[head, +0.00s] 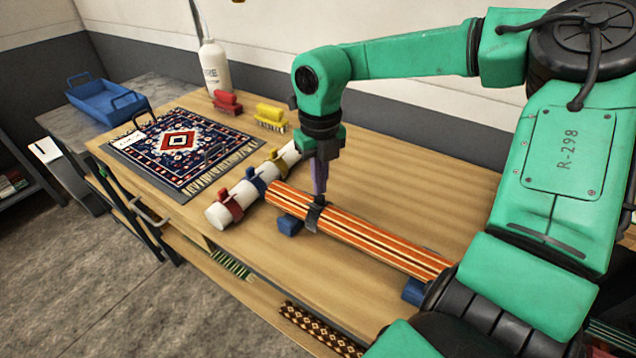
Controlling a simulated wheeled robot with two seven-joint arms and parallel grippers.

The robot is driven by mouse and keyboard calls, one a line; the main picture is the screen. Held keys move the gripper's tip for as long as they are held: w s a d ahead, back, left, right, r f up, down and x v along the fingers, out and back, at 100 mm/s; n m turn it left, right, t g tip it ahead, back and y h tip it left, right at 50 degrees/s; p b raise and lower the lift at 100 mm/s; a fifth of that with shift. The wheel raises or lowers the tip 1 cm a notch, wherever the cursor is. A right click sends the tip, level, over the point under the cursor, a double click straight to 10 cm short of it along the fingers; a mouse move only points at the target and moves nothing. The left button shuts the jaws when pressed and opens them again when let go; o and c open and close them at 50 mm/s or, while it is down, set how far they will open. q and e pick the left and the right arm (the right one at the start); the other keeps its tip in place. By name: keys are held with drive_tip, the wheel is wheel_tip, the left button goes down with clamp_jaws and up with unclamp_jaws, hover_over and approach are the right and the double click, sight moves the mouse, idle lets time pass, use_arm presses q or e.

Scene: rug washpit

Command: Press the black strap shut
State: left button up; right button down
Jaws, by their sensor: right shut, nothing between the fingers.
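A black strap (313,217) goes around an orange, striped rolled rug (375,243) near the roll's left end. The roll lies on the wooden table, raised on blue blocks (289,225). My right gripper (319,198) points straight down with its fingers shut and empty. Its tips are at the top of the strap and seem to touch it. The fingers hide part of the strap, so I cannot tell whether it is closed. My left gripper is not in view.
A white tube (219,215) with red, blue and yellow straps lies left of the roll. A patterned rug (180,146) lies flat farther left. Red and yellow brushes (270,114) and a white bottle (214,68) stand behind. The table right of my gripper is clear.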

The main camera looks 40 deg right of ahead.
wheel_tip(320, 180, up, 8)
drive_tip(key=p, duration=0.4)
drive_tip(key=shift+f, duration=0.25)
drive_tip(key=shift+f, duration=0.1)
